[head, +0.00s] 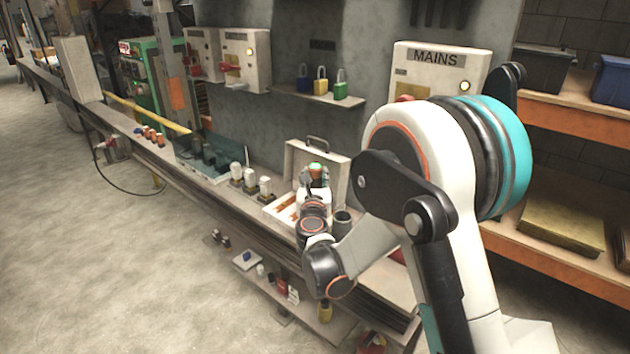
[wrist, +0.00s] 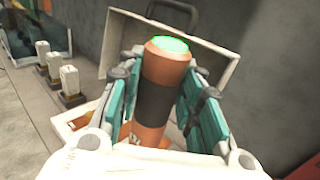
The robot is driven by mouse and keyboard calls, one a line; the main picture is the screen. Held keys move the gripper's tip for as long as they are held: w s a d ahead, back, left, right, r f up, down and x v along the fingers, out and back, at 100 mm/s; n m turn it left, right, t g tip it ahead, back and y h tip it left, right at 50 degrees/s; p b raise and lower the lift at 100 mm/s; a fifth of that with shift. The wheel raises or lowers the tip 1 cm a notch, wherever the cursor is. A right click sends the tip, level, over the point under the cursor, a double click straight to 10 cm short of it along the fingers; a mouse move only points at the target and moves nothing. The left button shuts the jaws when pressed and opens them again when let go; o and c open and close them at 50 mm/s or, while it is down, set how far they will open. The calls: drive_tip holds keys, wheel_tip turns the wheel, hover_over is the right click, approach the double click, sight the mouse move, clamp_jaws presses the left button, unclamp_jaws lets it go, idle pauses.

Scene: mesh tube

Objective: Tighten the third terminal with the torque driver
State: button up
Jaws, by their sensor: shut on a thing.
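My gripper (wrist: 160,98) is shut on an orange cylinder with a dark middle band and a green glowing end, which looks like the torque driver (wrist: 153,100). In the head view my gripper (head: 314,183) is over the open pale case, and the green end of the driver (head: 316,166) shows above it. The driver's lower end is hidden. Three white posts on dark bases, which look like the terminals, stand left of the case; the one nearest the case (head: 265,186) also shows in the wrist view (wrist: 69,80). Which is the third is not marked.
The open case (head: 335,170) has a raised lid and handle behind my gripper. A dark cup (head: 342,222) stands right of it. A wall and the MAINS box (head: 437,75) back the bench.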

sight(315, 167)
drive_tip(key=shift+r+p, duration=1.35)
drive_tip(key=shift+r, duration=1.3)
